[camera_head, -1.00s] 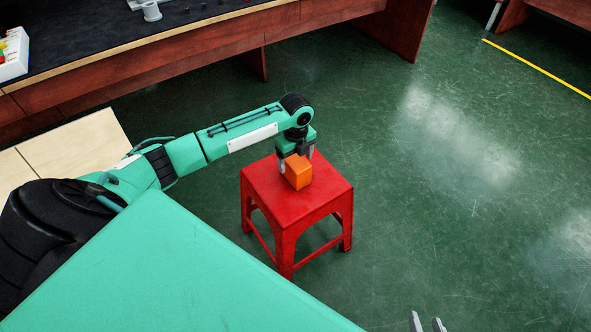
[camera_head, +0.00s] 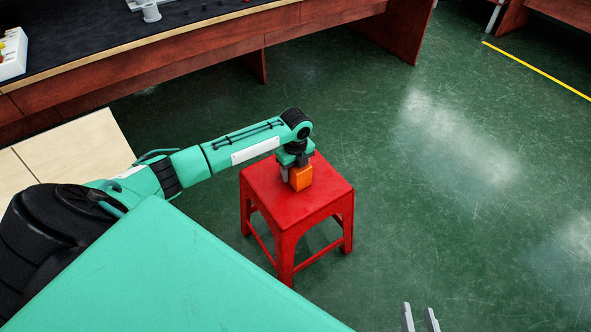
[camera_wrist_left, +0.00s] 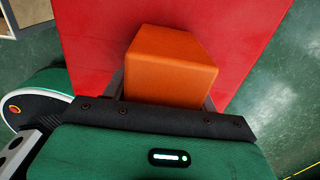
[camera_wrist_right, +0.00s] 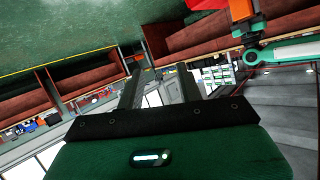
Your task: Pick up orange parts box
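The orange parts box (camera_head: 301,178) sits on the seat of the red stool (camera_head: 318,196). My left gripper (camera_head: 292,172) points down over the box from above, with its fingers on either side. In the left wrist view the orange box (camera_wrist_left: 170,68) lies between the two fingers, which are spread about as wide as the box; whether they touch it is hard to see. The fingertips are hidden by the box. My right gripper (camera_head: 420,318) is at the bottom edge of the head view, open and empty, far from the stool.
A dark-topped workbench (camera_head: 110,45) with a wooden edge runs along the back left, with a white bin (camera_head: 12,55) on it. A pale wooden surface (camera_head: 75,155) lies at the left. The green floor (camera_head: 430,170) right of the stool is clear.

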